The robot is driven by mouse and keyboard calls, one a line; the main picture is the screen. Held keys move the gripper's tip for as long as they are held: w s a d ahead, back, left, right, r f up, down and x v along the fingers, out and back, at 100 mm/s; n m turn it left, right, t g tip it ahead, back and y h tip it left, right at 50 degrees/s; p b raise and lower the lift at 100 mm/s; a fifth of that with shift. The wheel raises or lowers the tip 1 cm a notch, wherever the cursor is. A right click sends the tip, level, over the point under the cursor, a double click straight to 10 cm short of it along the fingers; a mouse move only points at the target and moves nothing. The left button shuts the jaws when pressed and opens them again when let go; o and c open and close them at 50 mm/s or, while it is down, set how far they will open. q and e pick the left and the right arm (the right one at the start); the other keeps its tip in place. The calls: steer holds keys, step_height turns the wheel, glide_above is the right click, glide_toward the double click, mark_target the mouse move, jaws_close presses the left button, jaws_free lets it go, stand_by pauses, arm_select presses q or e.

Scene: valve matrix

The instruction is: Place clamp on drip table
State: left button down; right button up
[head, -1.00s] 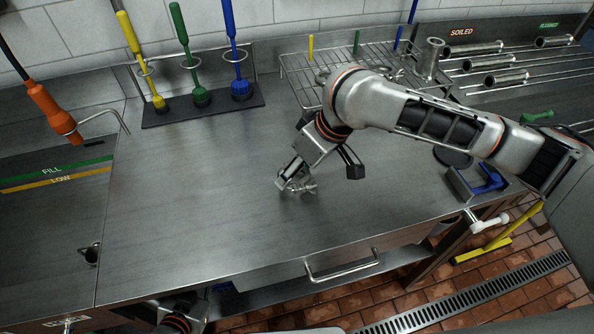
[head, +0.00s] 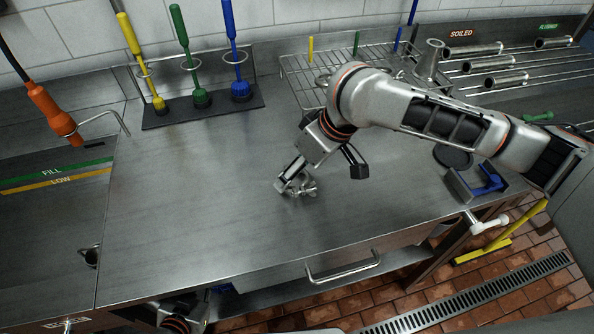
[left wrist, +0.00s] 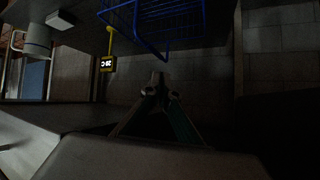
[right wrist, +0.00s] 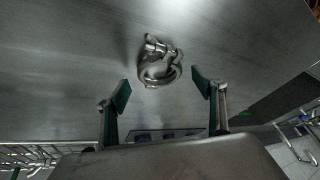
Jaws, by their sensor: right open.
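The clamp (right wrist: 160,66), a silver metal ring with a bolt and wing nut, lies on the steel drip table (head: 200,200). In the head view the clamp (head: 306,188) shows beside my right fingertips, partly hidden by them. My right gripper (head: 287,185) reaches down to the table top. In the right wrist view the right gripper (right wrist: 161,92) is open, with one finger on each side. The clamp lies just beyond the fingertips, between their lines, and is not gripped. My left gripper (left wrist: 160,88) is low in front of the table, its fingertips together and nothing visible between them.
Yellow, green and blue brushes (head: 190,60) stand in a rack at the back left. A wire rack (head: 310,75) is at the back. A blue-and-grey fixture (head: 480,182) and a dark disc (head: 453,156) are at right. The table's left and front areas are clear.

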steer(key=p+v, duration=0.1)
steer(key=v, duration=0.8)
steer(key=shift+d+r, duration=0.1)
steer(key=shift+r, duration=0.15)
arm_select(q)
steer(key=shift+s+a+f+y, duration=0.3)
steer(key=shift+s+a, duration=0.1)
steer(key=shift+a, duration=0.3)
arm_select(e)
steer(key=shift+s+d+r, duration=0.15)
steer(key=shift+s+r, duration=0.1)
steer(key=shift+r, duration=0.2)
arm_select(q)
steer(key=shift+r, duration=0.15)
